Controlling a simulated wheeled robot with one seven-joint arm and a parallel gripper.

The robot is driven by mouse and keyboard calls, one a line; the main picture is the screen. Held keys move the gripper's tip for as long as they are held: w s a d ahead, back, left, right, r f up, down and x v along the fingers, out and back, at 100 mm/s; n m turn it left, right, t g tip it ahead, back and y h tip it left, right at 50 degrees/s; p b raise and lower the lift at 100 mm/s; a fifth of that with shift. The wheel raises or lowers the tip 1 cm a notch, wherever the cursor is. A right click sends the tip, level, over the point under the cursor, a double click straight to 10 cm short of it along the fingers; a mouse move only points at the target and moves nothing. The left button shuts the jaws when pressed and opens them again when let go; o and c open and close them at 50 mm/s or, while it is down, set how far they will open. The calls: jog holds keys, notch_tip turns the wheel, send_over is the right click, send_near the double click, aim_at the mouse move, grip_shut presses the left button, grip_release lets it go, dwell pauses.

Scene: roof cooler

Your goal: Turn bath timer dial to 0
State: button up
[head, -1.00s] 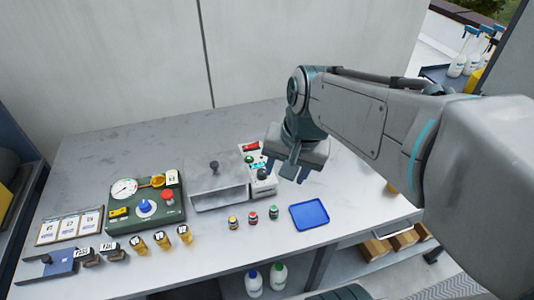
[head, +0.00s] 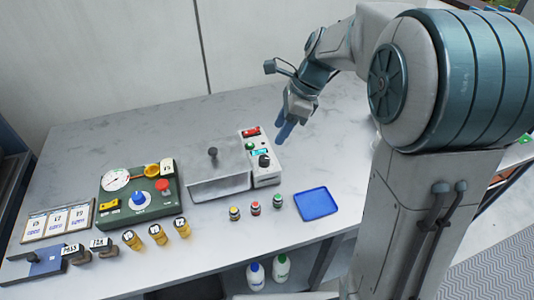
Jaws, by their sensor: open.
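The timer dial is most likely the black knob (head: 264,161) at the near end of the narrow white control panel (head: 265,178), beside a metal bath (head: 217,188). The dial's pointer and scale marks are too small to read. My gripper (head: 284,134) hangs just to the right of the panel, pointing down, with its blue fingers apart from the dial. It is open and appears empty; the gap between the fingers is hard to see from this angle.
The panel also has a red switch (head: 251,132), a green button (head: 250,146) and a small display (head: 261,152). A green test unit (head: 150,210) with a blue knob stands at left. Small bottles (head: 255,208) and a blue tray (head: 316,203) lie in front.

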aim_at(264, 158)
jog(key=x, duration=1)
jog(key=shift+f, duration=0.2)
